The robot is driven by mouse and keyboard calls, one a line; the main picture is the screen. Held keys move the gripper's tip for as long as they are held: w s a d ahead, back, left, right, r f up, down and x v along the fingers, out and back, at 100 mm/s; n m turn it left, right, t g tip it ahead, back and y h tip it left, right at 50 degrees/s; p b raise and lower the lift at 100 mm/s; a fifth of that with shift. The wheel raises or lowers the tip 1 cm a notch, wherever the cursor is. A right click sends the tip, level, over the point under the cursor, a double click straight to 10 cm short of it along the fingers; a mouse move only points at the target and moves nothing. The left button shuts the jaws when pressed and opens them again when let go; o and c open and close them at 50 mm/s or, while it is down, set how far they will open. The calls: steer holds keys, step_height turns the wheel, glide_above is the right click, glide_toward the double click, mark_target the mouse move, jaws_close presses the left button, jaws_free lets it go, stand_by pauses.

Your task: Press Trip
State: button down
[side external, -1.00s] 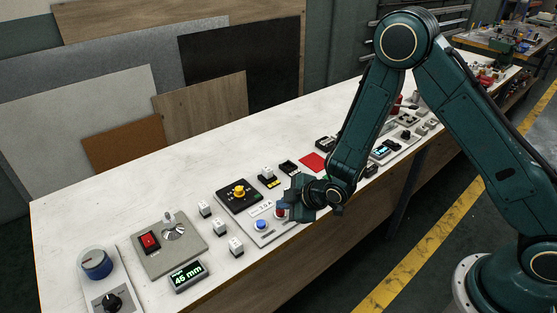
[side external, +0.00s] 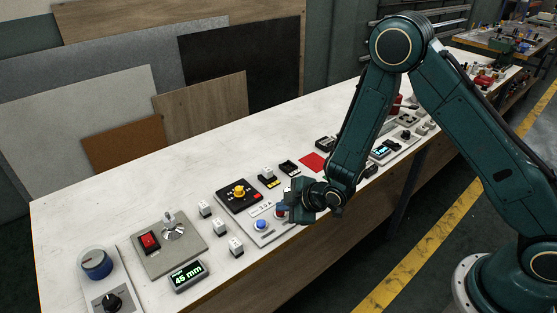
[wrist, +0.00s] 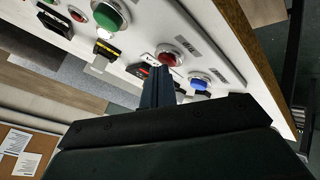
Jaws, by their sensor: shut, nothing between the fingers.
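A light panel (side external: 262,238) near the bench's front edge carries a blue button (side external: 261,225) and a red button (side external: 281,212); my gripper (side external: 292,203) partly hides the red one. In the wrist view the red button (wrist: 168,56) lies just beyond the tip of my shut, empty fingers (wrist: 158,70). The blue button (wrist: 199,82) is to the right of them, and a green button (wrist: 109,14) is at upper left. Small labels sit beside the buttons, but I cannot read which says Trip. I cannot tell whether the fingertips touch the red button.
To the left are small white switches (side external: 236,246), a display reading 45 mm (side external: 187,275) and a plate with a red rocker switch (side external: 149,240).

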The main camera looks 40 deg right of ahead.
mark_target(284, 217)
stand_by(0.4)
steer(key=shift+r, duration=0.8)
steer(key=shift+r, duration=2.5)
steer(key=shift+r, duration=0.15)
